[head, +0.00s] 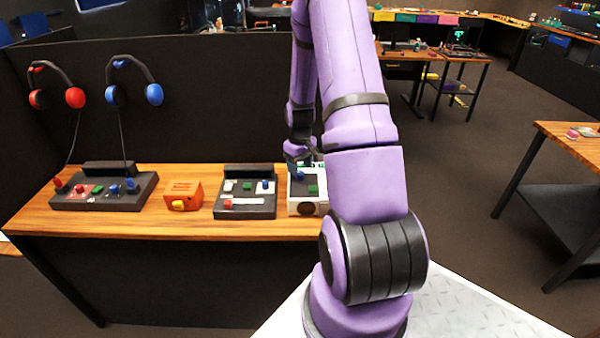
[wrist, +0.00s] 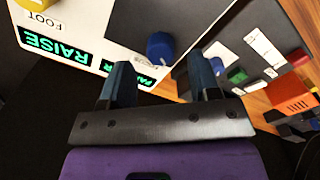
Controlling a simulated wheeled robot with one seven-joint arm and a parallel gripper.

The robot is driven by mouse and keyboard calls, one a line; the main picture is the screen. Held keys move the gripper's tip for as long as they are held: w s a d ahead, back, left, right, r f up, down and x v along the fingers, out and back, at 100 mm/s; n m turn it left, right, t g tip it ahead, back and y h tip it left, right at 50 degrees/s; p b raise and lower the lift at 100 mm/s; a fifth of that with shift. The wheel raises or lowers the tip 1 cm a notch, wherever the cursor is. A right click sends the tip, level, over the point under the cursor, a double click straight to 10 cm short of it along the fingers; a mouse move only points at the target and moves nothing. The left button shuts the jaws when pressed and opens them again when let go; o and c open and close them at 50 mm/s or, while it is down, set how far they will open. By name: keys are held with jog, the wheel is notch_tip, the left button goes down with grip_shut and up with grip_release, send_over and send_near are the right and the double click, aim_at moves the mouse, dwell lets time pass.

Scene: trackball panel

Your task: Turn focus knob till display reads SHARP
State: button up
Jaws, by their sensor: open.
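A white panel (head: 292,207) stands at the right of the bench's visible part, partly hidden behind my arm. In the wrist view the panel (wrist: 93,22) carries a blue knob (wrist: 160,46), with a partly covered label beside it. A small display with green text (wrist: 146,80) near this knob is partly hidden by my left finger; its word cannot be read. A larger display (wrist: 55,47) reads RAISE, beside a label FOOT. My gripper (wrist: 160,62) is open, its two fingers spread on either side of the knob's near end, with nothing gripped. In the head view my gripper (head: 298,155) is above the panel.
A dark control box (head: 246,207) stands left of the panel, then an orange box (head: 182,193) and a larger console (head: 105,200). Red and blue headphones hang on the dark partition (head: 210,90) behind. The wooden bench (head: 150,228) has a clear front strip.

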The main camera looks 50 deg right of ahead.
aim_at(300, 173)
jog(key=shift+f, duration=1.5)
jog(key=c, duration=0.9)
jog(key=m, duration=0.4)
jog(key=shift+m, duration=2.7)
